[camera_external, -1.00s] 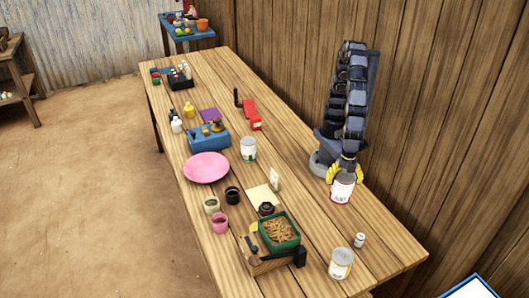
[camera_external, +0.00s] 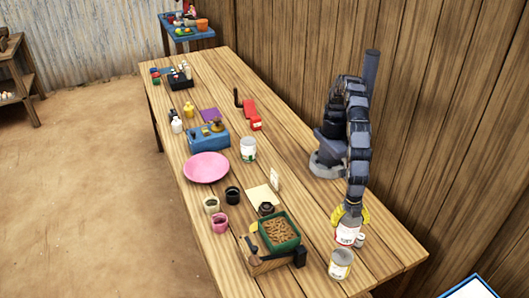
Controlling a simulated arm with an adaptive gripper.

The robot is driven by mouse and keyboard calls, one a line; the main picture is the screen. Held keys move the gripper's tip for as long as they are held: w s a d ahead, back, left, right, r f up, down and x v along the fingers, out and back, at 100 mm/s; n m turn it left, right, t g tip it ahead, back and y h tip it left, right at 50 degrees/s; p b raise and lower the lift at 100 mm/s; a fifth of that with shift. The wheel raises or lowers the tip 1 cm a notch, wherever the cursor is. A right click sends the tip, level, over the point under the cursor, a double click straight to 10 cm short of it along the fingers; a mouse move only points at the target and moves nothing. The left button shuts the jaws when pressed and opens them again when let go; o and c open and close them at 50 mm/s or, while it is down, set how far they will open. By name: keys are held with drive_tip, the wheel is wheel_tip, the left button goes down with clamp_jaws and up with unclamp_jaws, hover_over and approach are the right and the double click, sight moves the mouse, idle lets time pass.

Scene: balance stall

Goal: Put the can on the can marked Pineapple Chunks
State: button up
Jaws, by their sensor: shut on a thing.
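My gripper (camera_external: 350,217), with yellow fingers, is shut on a white can with a red band (camera_external: 347,236) and holds it upright. I cannot tell how far this can is above the table. In the picture it is just above a white can with a yellowish label (camera_external: 340,266), which stands upright at the near end of the table. A third can, white with some green (camera_external: 248,150), stands mid-table by the pink plate. The label words are too small to read, so I cannot tell which can is marked Pineapple Chunks.
A green bin of brown pieces (camera_external: 278,246) sits left of the yellowish can. A pink plate (camera_external: 206,167) and cups are farther left. The near right table corner (camera_external: 395,258) is clear.

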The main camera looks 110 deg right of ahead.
sight(347, 240)
drive_tip(key=shift+w+a+f, duration=0.3)
drive_tip(key=shift+a+f, duration=0.25)
drive_tip(key=shift+f, duration=0.2)
drive_tip(key=shift+w+a+f, duration=0.25)
drive_tip(key=shift+a+f, duration=0.25)
drive_tip(key=shift+f, duration=0.25)
wheel_tip(347, 240, down, 3)
drive_tip(key=shift+r, duration=0.1)
drive_tip(key=o, duration=1.1)
drive_tip(key=r, duration=1.2)
drive_tip(key=shift+w+d, duration=0.1)
drive_tip(key=shift+w, duration=0.2)
